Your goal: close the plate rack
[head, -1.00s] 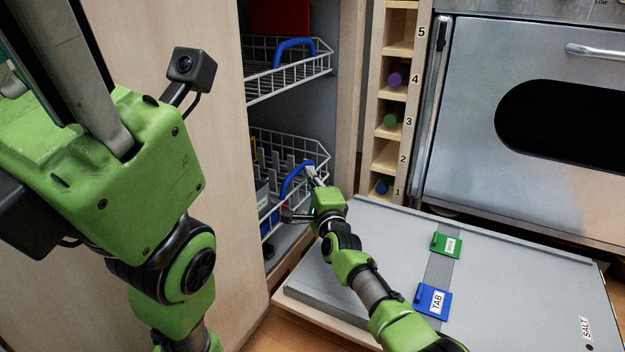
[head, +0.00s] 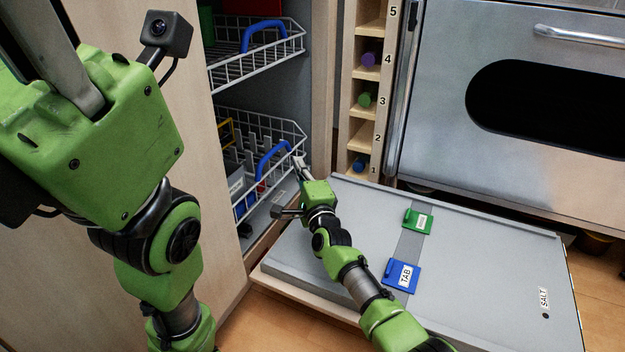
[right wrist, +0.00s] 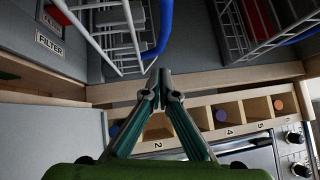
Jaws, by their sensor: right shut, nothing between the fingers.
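The lower wire rack (head: 293,127), with upright dividers and a blue handle (head: 272,160), stands out of the cabinet at middle left. It looks like the plate rack, though I see no label on it. My right gripper (head: 299,163) is shut and empty, just off the right end of that handle. In the right wrist view its fingertips (right wrist: 165,76) are close beside the blue handle (right wrist: 158,40); I cannot tell whether they touch the rack. My left arm fills the left side, and its gripper's fingertips are out of view.
An upper wire rack (head: 289,42) with a blue handle (head: 263,32) hangs above. The grey opened door (head: 480,270) lies low in front, bearing a green block (head: 418,221) and a blue TAB block (head: 402,275). Numbered wooden cubbies (head: 366,120) and an oven (head: 440,60) stand right.

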